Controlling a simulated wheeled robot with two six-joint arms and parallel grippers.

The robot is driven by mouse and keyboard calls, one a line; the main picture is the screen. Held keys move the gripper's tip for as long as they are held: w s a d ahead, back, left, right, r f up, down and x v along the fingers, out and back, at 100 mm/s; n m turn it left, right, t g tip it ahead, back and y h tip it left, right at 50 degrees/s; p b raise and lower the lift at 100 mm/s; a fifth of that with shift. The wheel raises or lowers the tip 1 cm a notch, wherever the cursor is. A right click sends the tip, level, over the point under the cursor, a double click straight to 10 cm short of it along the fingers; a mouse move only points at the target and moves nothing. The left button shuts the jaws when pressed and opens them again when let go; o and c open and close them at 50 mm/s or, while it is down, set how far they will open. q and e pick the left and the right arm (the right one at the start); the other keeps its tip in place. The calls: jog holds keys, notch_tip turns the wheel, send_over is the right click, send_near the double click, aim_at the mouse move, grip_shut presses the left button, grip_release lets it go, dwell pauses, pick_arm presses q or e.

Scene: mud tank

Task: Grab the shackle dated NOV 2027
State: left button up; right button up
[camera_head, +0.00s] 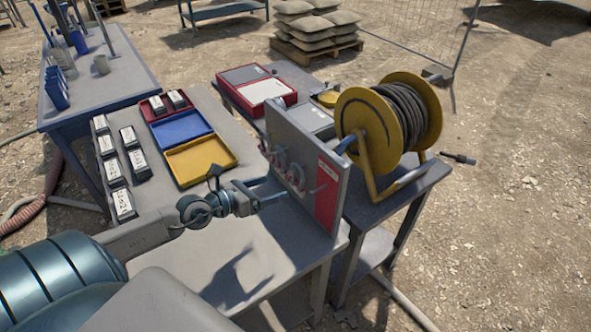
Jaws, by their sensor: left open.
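Several grey shackles (282,168) hang in a row on the face of an upright grey board (313,150) at the table's right end. Any dates on them are too small to read, so I cannot tell which one is NOV 2027. My left gripper (274,189) comes in from the left, open, just in front of the board and near the lower edge of the shackles. Nothing shows between its fingers. My right gripper is not in view.
A red and white panel (328,190) is on the board's right side. Red, blue and yellow trays (185,128) and several labelled blocks (123,204) lie on the grey table (243,262). A yellow hose reel (367,113) stands behind the board.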

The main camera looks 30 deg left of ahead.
aim_at(296, 186)
pick_arm(q)
jog(key=w+f+m, duration=0.1)
jog(key=w, duration=0.1)
jog(key=w+f+m+g, duration=0.1)
jog(key=w+f, duration=0.2)
jog(key=w, duration=0.1)
jog(key=shift+w+f+m+g+y, duration=0.1)
jog(key=shift+f+m+g+y, duration=0.05)
jog(key=shift+m+g+y, duration=0.2)
jog(key=x, duration=0.1)
jog(key=p+x, duration=0.1)
jog(key=x, duration=0.1)
jog(key=shift+d, duration=0.25)
jog(key=shift+w+d+f, duration=0.25)
jog(key=shift+w+f, duration=0.15)
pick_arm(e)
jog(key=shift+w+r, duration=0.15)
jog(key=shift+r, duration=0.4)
pick_arm(q)
jog(key=c, duration=1.2)
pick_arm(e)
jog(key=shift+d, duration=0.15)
